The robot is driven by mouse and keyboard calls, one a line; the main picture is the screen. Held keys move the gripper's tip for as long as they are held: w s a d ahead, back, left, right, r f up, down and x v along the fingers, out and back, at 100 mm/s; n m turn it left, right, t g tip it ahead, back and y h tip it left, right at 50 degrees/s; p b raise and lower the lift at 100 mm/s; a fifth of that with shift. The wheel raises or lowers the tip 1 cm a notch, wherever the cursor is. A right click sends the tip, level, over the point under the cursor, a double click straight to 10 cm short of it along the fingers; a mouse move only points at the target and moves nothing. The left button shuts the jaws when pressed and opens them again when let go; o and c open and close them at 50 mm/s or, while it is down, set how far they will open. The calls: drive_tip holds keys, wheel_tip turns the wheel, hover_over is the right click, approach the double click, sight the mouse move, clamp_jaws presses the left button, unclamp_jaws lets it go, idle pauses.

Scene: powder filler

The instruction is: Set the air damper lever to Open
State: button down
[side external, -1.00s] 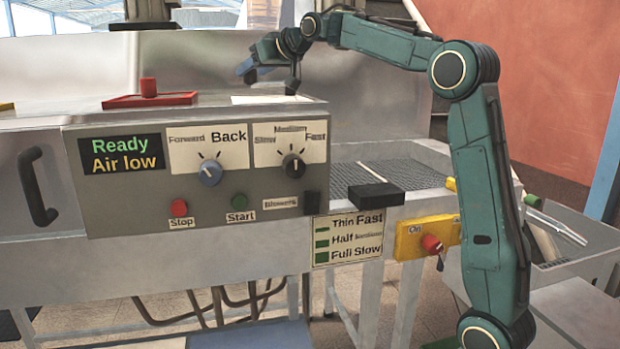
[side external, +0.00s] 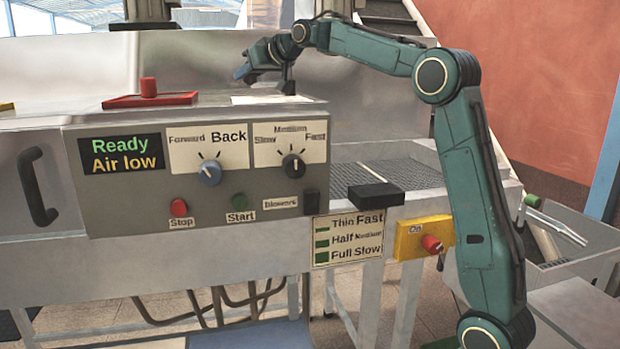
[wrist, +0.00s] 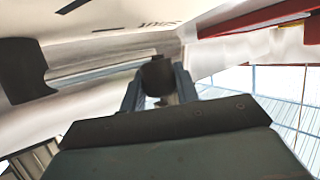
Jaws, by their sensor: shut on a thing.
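In the wrist view, my gripper (wrist: 157,83) has its two blue-grey fingers on either side of a dark rounded knob (wrist: 157,70), and it is shut on that knob, which looks like the damper lever's handle. A pale label plate (wrist: 110,18) spans the top of that view, with small upside-down lettering too blurred to read surely. In the side view, the end of my arm is over the back of the control console, above a white plate (side external: 270,99) on its top. The lever's shaft and exact setting cannot be made out. The console display (side external: 121,154) reads "Ready" and "Air low".
A red tray (side external: 120,102) with a red knob is left of the white plate. The console front (side external: 130,205) carries two dials and several buttons. A mesh bed (side external: 385,170) and black block (side external: 376,196) are to the right. A dark block (wrist: 22,68) shows left in the wrist view.

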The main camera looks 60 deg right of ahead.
drive_tip(key=shift+s+a+y, duration=0.1)
drive_tip(key=shift+s+y, duration=0.05)
drive_tip(key=shift+y, duration=0.15)
drive_tip(key=shift+s+a+n+y, duration=0.4)
drive_tip(key=shift+s+n+y, duration=0.25)
drive_tip(key=shift+n+y, duration=0.35)
drive_tip(key=shift+s+a+n+y, duration=0.35)
drive_tip(key=shift+s+n+y, duration=0.3)
drive_tip(key=shift+n+y, duration=0.3)
drive_tip(key=shift+s+a+n+g+y, duration=0.3)
drive_tip(key=shift+s+n+y, duration=0.4)
drive_tip(key=shift+n+y, duration=0.3)
drive_tip(key=shift+s+a+n+g+y, duration=0.2)
drive_tip(key=shift+s+n+g+y, duration=0.1)
drive_tip(key=shift+s+n+y, duration=0.6)
drive_tip(key=shift+w, duration=0.15)
drive_tip(key=c, duration=1.1)
unclamp_jaws()
drive_tip(key=shift+o, duration=0.2)
drive_tip(key=shift+w+m, duration=0.15)
drive_tip(key=shift+m, duration=0.2)
